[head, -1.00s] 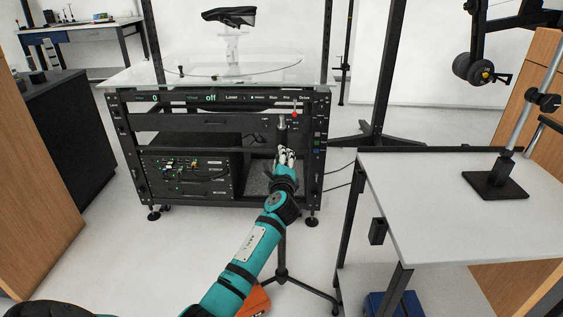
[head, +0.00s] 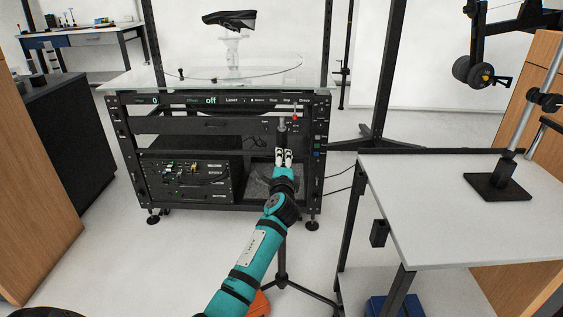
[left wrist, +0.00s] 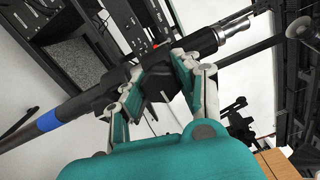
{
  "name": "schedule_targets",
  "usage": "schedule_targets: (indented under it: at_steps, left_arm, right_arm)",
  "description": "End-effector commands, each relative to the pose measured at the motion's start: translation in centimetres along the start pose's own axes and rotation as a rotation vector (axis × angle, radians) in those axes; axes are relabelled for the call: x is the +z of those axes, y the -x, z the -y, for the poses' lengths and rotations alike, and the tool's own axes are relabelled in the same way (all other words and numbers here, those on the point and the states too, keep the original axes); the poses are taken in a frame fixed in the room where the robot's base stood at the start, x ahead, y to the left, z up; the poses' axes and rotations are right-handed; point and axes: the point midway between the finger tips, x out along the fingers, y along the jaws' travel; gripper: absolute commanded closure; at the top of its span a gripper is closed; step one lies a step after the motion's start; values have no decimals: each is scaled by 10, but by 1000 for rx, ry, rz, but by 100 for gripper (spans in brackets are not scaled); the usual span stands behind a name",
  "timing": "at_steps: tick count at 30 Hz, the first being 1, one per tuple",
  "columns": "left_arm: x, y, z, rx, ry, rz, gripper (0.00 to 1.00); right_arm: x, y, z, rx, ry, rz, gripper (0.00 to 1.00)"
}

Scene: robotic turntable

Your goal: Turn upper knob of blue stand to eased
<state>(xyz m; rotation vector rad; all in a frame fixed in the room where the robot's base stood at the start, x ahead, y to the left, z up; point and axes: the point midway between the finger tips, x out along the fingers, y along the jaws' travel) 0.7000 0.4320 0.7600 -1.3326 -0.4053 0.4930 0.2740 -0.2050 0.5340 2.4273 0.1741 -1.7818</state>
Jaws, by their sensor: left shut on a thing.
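The blue stand is a dark tripod pole (head: 282,252) in front of the rack. In the left wrist view, its pole carries a blue band (left wrist: 48,121) and runs diagonally up to a metal-tipped top. Its upper knob (left wrist: 160,84) is black and sits on a collar on the pole. My left gripper (head: 284,155) is at the upper part of the stand. In the left wrist view, its two fingers (left wrist: 163,80) are shut on the upper knob, one on each side. The fingers partly hide the knob, and its setting cannot be read. My right gripper is not in view.
The black rack (head: 225,125) with a glass top and turntable stands right behind the stand. A white table (head: 440,205) is to the right. An orange object (head: 258,304) lies on the floor beside my left arm. Open floor lies left of my arm.

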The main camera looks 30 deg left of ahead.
Motion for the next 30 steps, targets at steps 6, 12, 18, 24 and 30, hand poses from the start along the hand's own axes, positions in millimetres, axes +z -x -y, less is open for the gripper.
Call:
schedule_targets:
  at_steps: [6, 12, 18, 24, 30]
  left_arm:
    - [0, 0, -2, 3, -1, 0, 53]
    - [0, 0, -2, 3, -2, 0, 41]
    - [0, 0, -2, 3, -11, -1, 41]
    - [1, 0, 1, 4, -190, -1, 41]
    - [1, 0, 3, 1, -551, -1, 41]
  right_arm:
    - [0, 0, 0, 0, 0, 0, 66]
    - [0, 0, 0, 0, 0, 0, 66]
    - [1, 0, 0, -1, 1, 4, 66]
    - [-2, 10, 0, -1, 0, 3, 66]
    - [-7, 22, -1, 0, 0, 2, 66]
